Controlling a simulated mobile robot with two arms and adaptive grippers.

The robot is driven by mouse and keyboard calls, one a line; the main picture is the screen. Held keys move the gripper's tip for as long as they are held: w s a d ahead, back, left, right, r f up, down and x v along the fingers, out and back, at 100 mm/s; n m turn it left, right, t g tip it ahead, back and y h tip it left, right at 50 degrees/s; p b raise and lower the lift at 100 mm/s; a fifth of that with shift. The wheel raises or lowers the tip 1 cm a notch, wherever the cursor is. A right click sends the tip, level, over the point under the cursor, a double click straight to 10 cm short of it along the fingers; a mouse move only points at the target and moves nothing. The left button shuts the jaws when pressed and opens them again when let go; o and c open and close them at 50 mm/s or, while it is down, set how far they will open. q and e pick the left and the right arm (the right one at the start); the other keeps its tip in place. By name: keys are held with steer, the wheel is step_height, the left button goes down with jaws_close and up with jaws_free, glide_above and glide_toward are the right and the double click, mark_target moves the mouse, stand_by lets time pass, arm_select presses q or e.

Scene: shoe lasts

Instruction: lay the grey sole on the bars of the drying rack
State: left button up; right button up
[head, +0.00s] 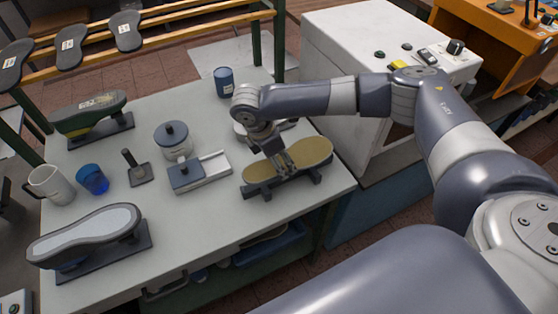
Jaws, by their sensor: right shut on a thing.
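A shoe last with a pale grey sole (90,229) on top lies on a dark stand at the front left of the table. The drying rack (190,14) has long wooden bars at the back left, with several dark soles lying across them. My right gripper (284,168) reaches down onto a tan sole (313,152) on a dark stand (262,187) at the table's right side. It is shut on the tan sole, though its fingertips are small and partly hidden. The grey sole is well apart from it. My left gripper is not in view.
A green last (90,108), a white jug (50,186), a blue cup (92,179), a lidded pot (173,140), a grey clamp-like tool (200,172) and a dark blue can (223,82) stand on the table. A white cabinet (345,50) is at the right. The table's front middle is clear.

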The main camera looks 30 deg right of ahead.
steer(key=shift+f, duration=0.15)
stand_by(0.4)
steer(key=shift+f+b, duration=0.6)
steer(key=shift+f, duration=1.55)
steer(key=shift+r+p, duration=0.1)
steer(key=shift+p, duration=0.4)
steer(key=shift+p, duration=0.45)
steer(key=shift+f, duration=0.2)
steer(key=o, duration=1.1)
steer(key=shift+c, duration=0.2)
steer(key=o, duration=0.5)
steer(key=shift+c, duration=0.2)
